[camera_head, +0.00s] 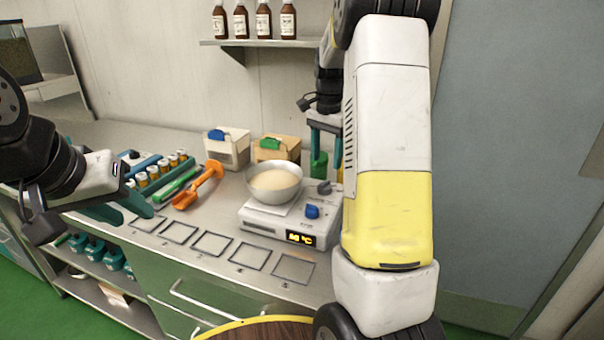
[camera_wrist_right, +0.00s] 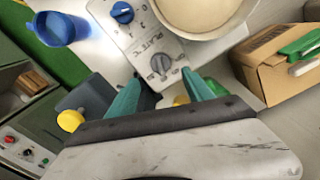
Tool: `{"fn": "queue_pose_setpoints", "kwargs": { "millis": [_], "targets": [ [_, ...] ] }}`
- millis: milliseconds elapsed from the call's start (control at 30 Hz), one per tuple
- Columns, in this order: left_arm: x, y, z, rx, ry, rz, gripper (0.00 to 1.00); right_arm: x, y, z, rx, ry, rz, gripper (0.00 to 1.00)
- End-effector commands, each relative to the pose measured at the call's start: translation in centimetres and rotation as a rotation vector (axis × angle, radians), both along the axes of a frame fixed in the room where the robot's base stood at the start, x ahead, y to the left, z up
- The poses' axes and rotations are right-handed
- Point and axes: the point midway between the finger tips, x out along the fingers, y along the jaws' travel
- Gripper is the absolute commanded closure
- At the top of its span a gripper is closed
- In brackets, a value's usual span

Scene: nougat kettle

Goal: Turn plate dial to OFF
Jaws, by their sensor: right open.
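The hot plate (camera_head: 271,225) stands on the counter with a lit yellow display, and a metal bowl (camera_head: 273,194) of pale contents sits on it. The plate dial is a grey knob (camera_head: 324,187) at its right side. In the right wrist view this grey dial (camera_wrist_right: 160,63) sits beside a "PLATE °C" label, just beyond my fingertips. A blue dial (camera_head: 312,211) is nearby and also shows in the wrist view (camera_wrist_right: 122,12). My right gripper (camera_wrist_right: 159,80) is open and empty, its teal fingers apart from the dial. My left gripper (camera_head: 130,214) is open and empty above the counter's left part.
An orange scoop (camera_head: 199,187) and small jars (camera_head: 162,168) lie left of the bowl. Square outlines (camera_head: 211,243) mark the clear front counter. Brown bottles (camera_head: 263,20) stand on a wall shelf. A blue cup (camera_wrist_right: 60,28) shows in the wrist view.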

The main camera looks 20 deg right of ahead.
Motion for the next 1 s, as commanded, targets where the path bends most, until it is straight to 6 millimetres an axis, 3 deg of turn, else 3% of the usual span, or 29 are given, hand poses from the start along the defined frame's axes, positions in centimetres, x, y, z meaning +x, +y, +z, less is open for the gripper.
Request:
{"fn": "queue_pose_setpoints", "kwargs": {
  "millis": [500, 900, 1000],
  "targets": [
    [0.0, 0.0, 0.0, 0.000, 0.000, 0.000, 0.64, 0.0, -0.1, -6.8, -0.002, 0.005, -0.004, 0.40],
    [0.0, 0.0, 0.0, 0.000, 0.000, 0.000, 0.64, 0.1, -0.1, -7.9, -0.002, 0.003, -0.003, 0.40],
    [0.0, 0.0, 0.0, 0.000, 0.000, 0.000, 0.64, 0.1, -0.1, -7.8, -0.002, 0.003, -0.003, 0.58]
  ]
}}
